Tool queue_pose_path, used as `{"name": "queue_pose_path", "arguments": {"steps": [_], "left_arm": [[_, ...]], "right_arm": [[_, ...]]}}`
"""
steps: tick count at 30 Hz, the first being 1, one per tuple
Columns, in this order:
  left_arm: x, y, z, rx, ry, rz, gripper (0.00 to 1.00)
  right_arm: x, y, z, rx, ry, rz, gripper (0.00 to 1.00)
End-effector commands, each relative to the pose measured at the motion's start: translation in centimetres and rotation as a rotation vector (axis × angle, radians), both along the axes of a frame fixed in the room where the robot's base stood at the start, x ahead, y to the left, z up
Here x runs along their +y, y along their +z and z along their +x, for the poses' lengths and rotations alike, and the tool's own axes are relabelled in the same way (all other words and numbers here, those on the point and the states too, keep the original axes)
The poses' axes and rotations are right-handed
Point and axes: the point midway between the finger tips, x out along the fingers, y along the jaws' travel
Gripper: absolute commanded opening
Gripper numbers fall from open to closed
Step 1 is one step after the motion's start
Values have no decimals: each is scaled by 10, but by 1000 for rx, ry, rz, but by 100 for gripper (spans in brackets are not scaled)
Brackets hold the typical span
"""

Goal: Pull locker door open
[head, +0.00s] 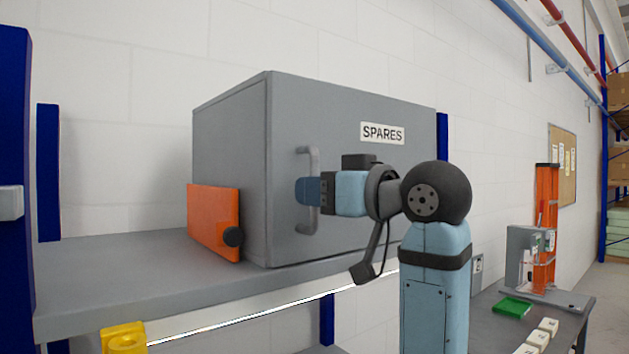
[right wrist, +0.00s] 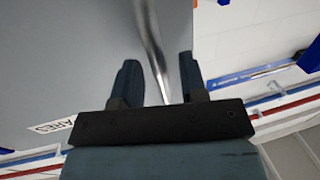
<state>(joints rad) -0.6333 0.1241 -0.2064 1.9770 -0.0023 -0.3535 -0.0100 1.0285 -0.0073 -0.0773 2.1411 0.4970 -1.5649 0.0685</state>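The grey locker (head: 229,150) stands on a grey shelf. Its door (head: 345,110) faces front, carries a SPARES label (head: 382,133), and looks closed against the body. A vertical bar handle (head: 313,163) is near the door's left edge. My right gripper (head: 305,191) is at the handle, reaching in from the right. In the right wrist view, the handle (right wrist: 152,45) runs between the two spread fingers of the right gripper (right wrist: 158,82), with a visible gap on each side. My left gripper is not in view.
An orange plate with a black knob (head: 213,220) stands at the locker's left front, on the shelf (head: 120,275). A bench (head: 560,300) with a green block and white pieces is at lower right.

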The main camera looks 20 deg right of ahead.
Motion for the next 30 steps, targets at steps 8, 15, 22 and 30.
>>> {"name": "queue_pose_path", "arguments": {"steps": [8, 15, 22, 30], "left_arm": [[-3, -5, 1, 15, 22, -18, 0], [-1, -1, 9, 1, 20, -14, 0], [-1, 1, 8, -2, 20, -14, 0], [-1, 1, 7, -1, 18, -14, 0]], "right_arm": [[6, 0, 9, -1, 1, -2, 39], [6, -1, 9, -1, 1, -1, 21], [6, 0, 9, -1, 0, -1, 0], [0, -1, 9, -1, 8, -1, 0]]}}
